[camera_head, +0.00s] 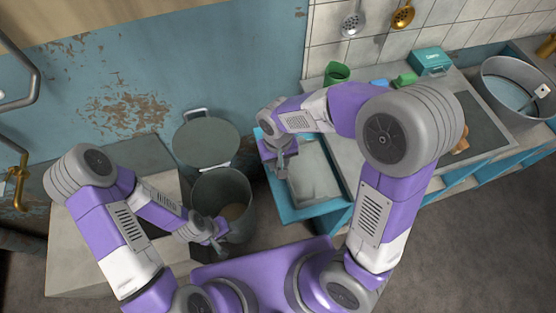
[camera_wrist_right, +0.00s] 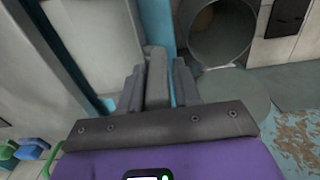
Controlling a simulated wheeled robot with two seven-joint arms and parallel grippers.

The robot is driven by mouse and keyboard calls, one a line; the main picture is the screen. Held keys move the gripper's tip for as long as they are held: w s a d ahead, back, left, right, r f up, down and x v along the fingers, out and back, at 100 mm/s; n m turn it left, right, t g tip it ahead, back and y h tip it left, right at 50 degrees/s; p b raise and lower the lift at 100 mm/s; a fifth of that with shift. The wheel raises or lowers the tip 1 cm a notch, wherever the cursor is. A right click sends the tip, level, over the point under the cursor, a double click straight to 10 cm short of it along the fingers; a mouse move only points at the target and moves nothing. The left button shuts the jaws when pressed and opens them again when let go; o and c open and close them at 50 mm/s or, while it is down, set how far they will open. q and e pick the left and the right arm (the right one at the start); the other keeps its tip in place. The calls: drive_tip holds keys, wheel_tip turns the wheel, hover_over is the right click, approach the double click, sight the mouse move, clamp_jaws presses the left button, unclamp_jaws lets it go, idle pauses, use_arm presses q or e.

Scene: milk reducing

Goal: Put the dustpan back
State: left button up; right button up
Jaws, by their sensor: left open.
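My right gripper (camera_head: 284,168) hangs at the left side of a blue-framed unit beside the bin. In the right wrist view its fingers (camera_wrist_right: 157,90) close on both sides of a grey bar (camera_wrist_right: 156,65), which looks like the dustpan's handle. That pale surface also shows in the wrist view (camera_wrist_right: 95,35). My left gripper (camera_head: 218,241) is open and empty at the bin's near rim.
The grey bin (camera_head: 245,190) stands open, its round lid (camera_head: 205,143) tilted back behind it. The blue-framed counter runs right with a green cup (camera_head: 337,73), a teal box (camera_head: 430,61) and a large pot (camera_head: 515,88). A pale block (camera_head: 75,250) stands left. Bare floor lies at lower right.

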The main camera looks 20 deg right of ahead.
drive_tip(key=shift+o, duration=1.4)
drive_tip(key=shift+r, duration=0.1)
drive_tip(key=shift+r+p, duration=0.3)
drive_tip(key=shift+r, duration=0.1)
wheel_tip(320, 180, up, 12)
drive_tip(key=p, duration=0.3)
drive_tip(key=shift+f, duration=0.25)
